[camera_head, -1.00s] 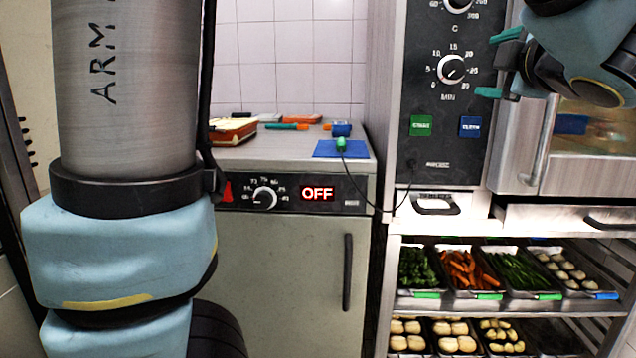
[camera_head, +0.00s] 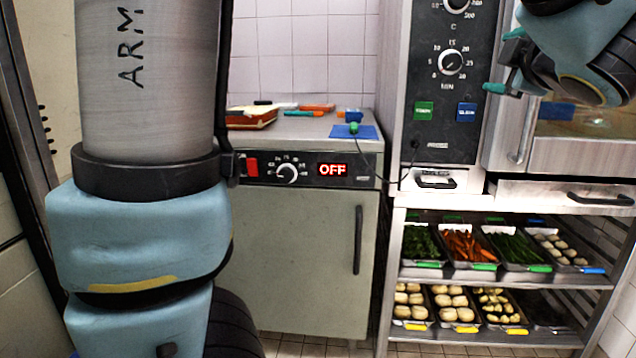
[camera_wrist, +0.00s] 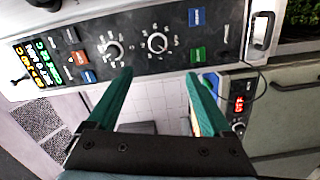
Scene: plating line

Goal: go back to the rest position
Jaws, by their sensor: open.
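My gripper (camera_head: 502,76) is at the upper right in the head view, in front of the oven, with its teal fingers pointing left. In the wrist view my gripper (camera_wrist: 160,92) has its two teal fingers spread wide apart with nothing between them. Beyond the fingers the wrist view shows the oven's dark control panel (camera_wrist: 135,50) with dials and coloured buttons. No object is held.
The oven panel (camera_head: 437,95) and oven door (camera_head: 528,130) stand close to my gripper. Below is a rack (camera_head: 440,275) with trays of vegetables and rolls. Left of it a steel cabinet (camera_head: 300,240) reads OFF. A blue mat (camera_head: 368,132) with a green-tipped corded probe (camera_head: 354,128) lies on top.

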